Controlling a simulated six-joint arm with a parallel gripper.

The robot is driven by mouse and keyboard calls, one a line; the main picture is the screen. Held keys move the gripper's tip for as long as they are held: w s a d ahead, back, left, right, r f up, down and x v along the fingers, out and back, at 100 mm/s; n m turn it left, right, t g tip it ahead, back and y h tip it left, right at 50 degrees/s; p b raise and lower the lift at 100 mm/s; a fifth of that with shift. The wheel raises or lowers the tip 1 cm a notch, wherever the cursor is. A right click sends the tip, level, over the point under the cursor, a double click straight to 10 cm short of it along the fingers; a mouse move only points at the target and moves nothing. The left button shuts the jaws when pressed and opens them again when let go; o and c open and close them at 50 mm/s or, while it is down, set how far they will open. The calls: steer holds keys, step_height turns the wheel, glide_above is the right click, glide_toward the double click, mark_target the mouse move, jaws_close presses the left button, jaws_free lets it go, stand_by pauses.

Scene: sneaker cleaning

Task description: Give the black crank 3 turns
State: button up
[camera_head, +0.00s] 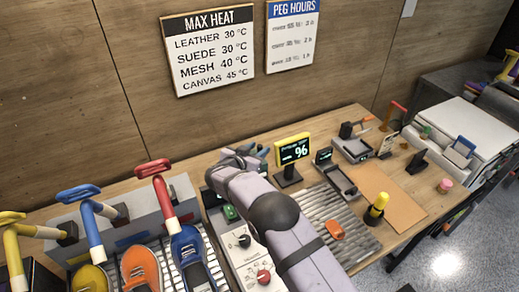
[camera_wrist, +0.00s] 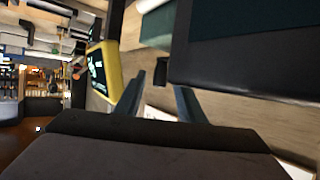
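I cannot pick out the black crank with certainty. A small black knob (camera_head: 244,240) sits on the white panel left of my arm, in the head view. A black upright part (camera_head: 346,130) shows on a grey device at the back of the bench.
The display's yellow frame (camera_wrist: 108,72) is close left of the fingers in the wrist view. Sneakers (camera_head: 141,268) and coloured bent handles (camera_head: 163,185) stand at left. A ribbed grey mat (camera_head: 336,212) and an orange piece (camera_head: 335,230) lie right of my arm. The brown mat (camera_head: 395,203) has clear room.

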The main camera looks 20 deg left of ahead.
steer(key=shift+b+v, duration=0.85)
steer(key=shift+v, duration=1.8)
